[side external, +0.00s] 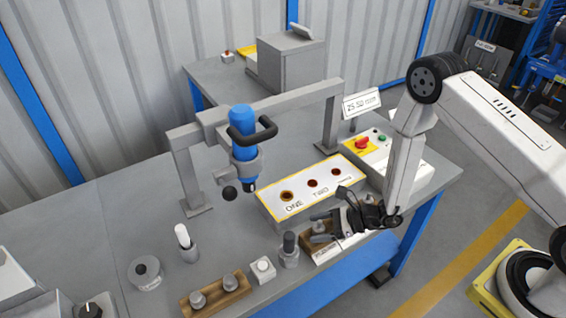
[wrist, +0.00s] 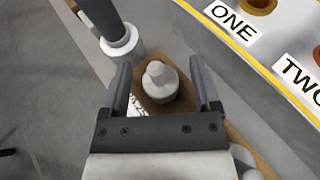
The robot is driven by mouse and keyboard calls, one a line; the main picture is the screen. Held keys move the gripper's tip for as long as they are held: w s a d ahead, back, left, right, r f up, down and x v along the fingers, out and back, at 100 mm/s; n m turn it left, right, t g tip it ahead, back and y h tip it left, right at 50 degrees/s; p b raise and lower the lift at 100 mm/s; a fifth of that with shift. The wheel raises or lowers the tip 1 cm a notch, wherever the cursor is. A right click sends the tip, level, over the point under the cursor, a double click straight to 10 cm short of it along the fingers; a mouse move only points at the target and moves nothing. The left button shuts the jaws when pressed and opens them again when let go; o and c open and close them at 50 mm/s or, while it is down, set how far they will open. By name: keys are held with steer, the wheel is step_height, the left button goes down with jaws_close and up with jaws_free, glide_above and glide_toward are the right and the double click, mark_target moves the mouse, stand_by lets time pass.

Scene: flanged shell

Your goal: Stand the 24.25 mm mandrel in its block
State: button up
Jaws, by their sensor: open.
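In the wrist view, a grey stepped mandrel (wrist: 160,82) stands upright on a wooden block (wrist: 150,58) between my open fingers (wrist: 160,64), with a gap on both sides. In the side view, my gripper (side external: 325,214) is low over this wooden block (side external: 312,256) at the front edge of the bench, and the mandrel (side external: 318,228) is partly hidden by it. Another wooden block (side external: 213,308) at front left holds two grey mandrels (side external: 198,298). No readable size shows on any mandrel, so I cannot tell which is the 24.25 mm one.
A dark-topped grey cylinder (side external: 289,245) stands just left of the block, beside a white cube (side external: 263,268). A white panel marked ONE and TWO (side external: 318,187) lies behind. A blue tool (side external: 243,135) hangs from a grey frame (side external: 270,103). A sign reads 25.50 mm (side external: 362,103).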

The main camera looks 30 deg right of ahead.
steer(key=v, duration=1.2)
steer(key=shift+s, duration=0.1)
stand_by(0.6)
steer(key=s+a+r+n+g+h, duration=0.3)
steer(key=s+r+n+g, duration=0.5)
steer(key=n, duration=0.5)
steer(key=w+d+r+n+t+h, duration=0.2)
steer(key=d+r+n+h, duration=0.3)
steer(key=n, duration=0.7)
step_height(320, 180, up, 2)
steer(key=h, duration=0.2)
steer(key=shift+w+d+r+t+h, duration=0.2)
steer(key=shift+w+d+t+h, duration=0.1)
steer(key=shift+w+t+h, duration=0.1)
